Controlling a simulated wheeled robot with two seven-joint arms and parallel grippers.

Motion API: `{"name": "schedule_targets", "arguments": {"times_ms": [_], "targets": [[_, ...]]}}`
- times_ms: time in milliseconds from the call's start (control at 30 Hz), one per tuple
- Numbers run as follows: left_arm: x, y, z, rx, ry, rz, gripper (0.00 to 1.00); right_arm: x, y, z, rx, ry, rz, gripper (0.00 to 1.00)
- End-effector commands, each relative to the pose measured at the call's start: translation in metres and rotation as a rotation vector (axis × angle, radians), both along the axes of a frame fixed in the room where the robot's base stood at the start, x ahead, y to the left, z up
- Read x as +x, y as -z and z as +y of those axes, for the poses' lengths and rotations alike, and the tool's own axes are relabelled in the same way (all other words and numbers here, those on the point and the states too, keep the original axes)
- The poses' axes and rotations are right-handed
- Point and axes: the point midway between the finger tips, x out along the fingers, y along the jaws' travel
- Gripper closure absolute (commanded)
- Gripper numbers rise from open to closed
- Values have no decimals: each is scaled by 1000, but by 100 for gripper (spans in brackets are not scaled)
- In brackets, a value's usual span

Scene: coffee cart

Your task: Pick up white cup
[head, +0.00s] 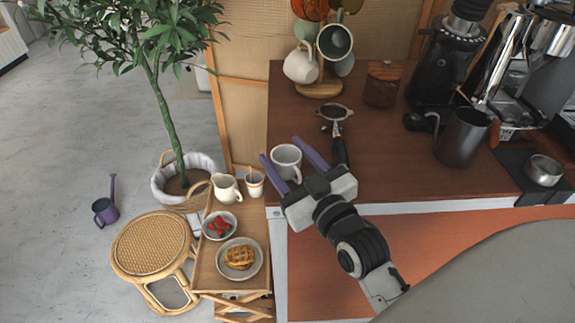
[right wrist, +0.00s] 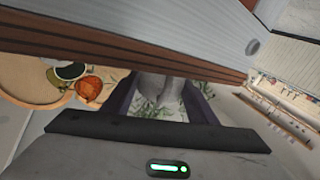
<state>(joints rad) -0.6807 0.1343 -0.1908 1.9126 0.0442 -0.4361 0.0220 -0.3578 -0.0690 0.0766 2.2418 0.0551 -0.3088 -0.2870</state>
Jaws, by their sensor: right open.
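A white cup (head: 286,161) stands upright on the brown counter near its left end, with its handle toward the lower right. My right gripper (head: 281,149) is open, with one purple finger on each side of this cup. I cannot tell whether the fingers touch it. In the right wrist view the open fingers of my right gripper (right wrist: 160,98) show with a pale shape between them, probably the cup, partly hidden. Another white cup (head: 300,65) hangs on the mug stand at the back. My left gripper is not in view.
A portafilter (head: 335,113) lies just behind the cup. A brown jar (head: 382,84), a dark metal pitcher (head: 461,137) and a coffee grinder stand to the right. A small wooden side table with a creamer (head: 226,188) and plates is at the left. The counter's front middle is clear.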

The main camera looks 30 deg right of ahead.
Motion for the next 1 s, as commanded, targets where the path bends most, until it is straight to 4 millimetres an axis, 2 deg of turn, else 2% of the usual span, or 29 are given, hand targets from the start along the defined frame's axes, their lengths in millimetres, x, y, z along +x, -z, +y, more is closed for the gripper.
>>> {"name": "schedule_targets", "arguments": {"times_ms": [233,400,433,667,767,1000], "targets": [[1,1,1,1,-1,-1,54,1,1,0,0,0,2,49],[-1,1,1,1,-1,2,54,1,1,0,0,0,1,78],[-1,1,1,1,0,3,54,1,0,0,0,0,0,81],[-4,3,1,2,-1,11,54,1,-2,0,1,0,-1,81],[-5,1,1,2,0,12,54,1,-14,0,1,0,-5,82],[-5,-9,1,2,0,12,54,1,-62,0,0,0,-6,82]]}}
